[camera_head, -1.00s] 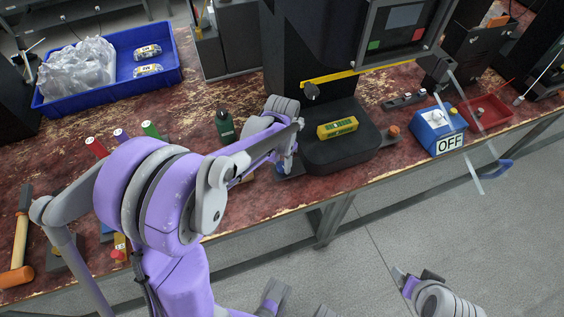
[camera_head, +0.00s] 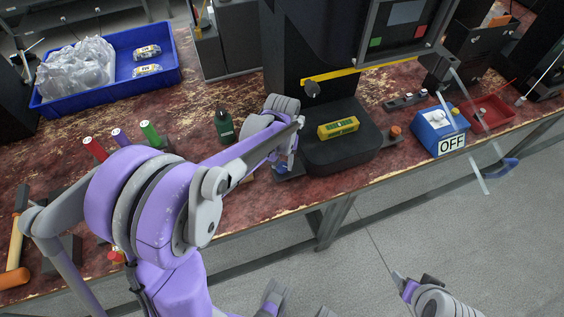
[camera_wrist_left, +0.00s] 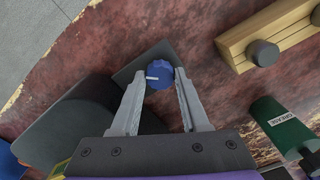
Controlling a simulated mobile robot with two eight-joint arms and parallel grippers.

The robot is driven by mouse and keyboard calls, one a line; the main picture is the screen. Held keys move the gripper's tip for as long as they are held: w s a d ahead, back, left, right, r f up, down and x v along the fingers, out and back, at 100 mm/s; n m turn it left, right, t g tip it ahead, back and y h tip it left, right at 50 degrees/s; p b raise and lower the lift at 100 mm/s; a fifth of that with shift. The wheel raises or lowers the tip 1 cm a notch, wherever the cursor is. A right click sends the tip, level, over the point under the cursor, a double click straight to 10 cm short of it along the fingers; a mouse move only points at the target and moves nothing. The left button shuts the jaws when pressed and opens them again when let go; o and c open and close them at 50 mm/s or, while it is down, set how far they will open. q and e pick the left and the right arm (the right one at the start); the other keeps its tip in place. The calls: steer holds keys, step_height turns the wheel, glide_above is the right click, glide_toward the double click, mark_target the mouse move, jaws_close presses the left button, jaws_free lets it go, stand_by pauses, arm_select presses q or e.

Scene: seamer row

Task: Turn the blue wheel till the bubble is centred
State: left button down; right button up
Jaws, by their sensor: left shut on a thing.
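The small blue wheel (camera_wrist_left: 159,73) sits on a dark plate at the front of the black machine base (camera_head: 350,157). Its white mark points left in the left wrist view. My left gripper (camera_wrist_left: 160,82) has its two fingers around the wheel's sides, shut on it. In the head view my left gripper (camera_head: 288,160) reaches down at the base's left front corner and mostly hides the wheel. A yellow-green spirit level (camera_head: 338,128) lies on top of the base. Its bubble is too small to read.
A green bottle (camera_head: 224,127) and a wooden block with a dark knob (camera_wrist_left: 263,52) are close to the left gripper. A blue box marked OFF (camera_head: 440,130) stands right of the base. A blue tray (camera_head: 110,88) is at the back left.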

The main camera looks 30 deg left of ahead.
mark_target(282, 166)
stand_by(0.4)
arm_select(q)
steer(key=shift+c, duration=2.1)
jaws_free()
step_height(282, 166, up, 11)
steer(key=p, duration=0.1)
steer(key=shift+f, duration=0.15)
